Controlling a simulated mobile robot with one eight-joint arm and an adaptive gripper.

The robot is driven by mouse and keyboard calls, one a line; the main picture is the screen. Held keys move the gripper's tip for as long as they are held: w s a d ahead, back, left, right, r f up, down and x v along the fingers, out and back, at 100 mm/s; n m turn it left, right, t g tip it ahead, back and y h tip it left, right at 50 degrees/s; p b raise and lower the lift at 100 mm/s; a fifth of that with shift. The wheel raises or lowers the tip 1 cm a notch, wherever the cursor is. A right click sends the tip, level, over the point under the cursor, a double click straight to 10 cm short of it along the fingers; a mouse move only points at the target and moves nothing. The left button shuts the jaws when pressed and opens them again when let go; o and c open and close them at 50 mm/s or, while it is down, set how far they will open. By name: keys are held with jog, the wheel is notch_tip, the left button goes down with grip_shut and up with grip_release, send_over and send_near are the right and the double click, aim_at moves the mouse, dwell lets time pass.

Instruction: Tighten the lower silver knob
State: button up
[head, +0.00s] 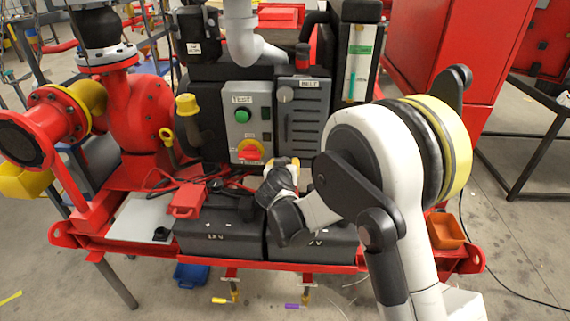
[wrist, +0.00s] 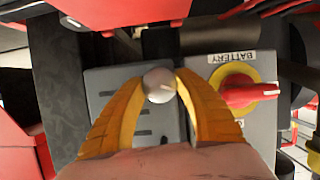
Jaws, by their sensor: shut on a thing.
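The lower silver knob (wrist: 159,84) is a round, pale ball-like knob near one edge of the grey slotted panel in the wrist view. My gripper (wrist: 160,88) has its two orange-yellow fingers closed on it, one finger on each side. In the head view my gripper (head: 283,163) is at the foot of the grey slotted panel (head: 308,125) and hides the lower knob. Another silver knob (head: 286,95) shows at the upper left of this panel, clear of my gripper.
A grey switch box (head: 242,115) with a green button and a red rotary switch (head: 249,150) on yellow is just left of the panel. The red switch (wrist: 248,95) is close beside a finger. Black batteries (head: 218,225) stand below, with a red clamp (head: 187,200) on top.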

jog(key=shift+f+n+h+b, duration=0.15)
jog(key=shift+n+h+b, duration=0.15)
jog(key=shift+n+h, duration=0.7)
jog(key=n+h+b, duration=0.1)
jog(key=n, duration=0.2)
jog(key=shift+n+h, duration=0.3)
jog(key=shift+h, duration=0.1)
jog(key=n+t+h, duration=0.1)
jog(key=n, duration=0.2)
jog(key=shift+h, duration=0.3)
jog(key=shift+n+t+h, duration=0.6)
jog(key=shift+n+t, duration=0.2)
jog(key=shift+n, duration=1)
jog(key=o, duration=1.2)
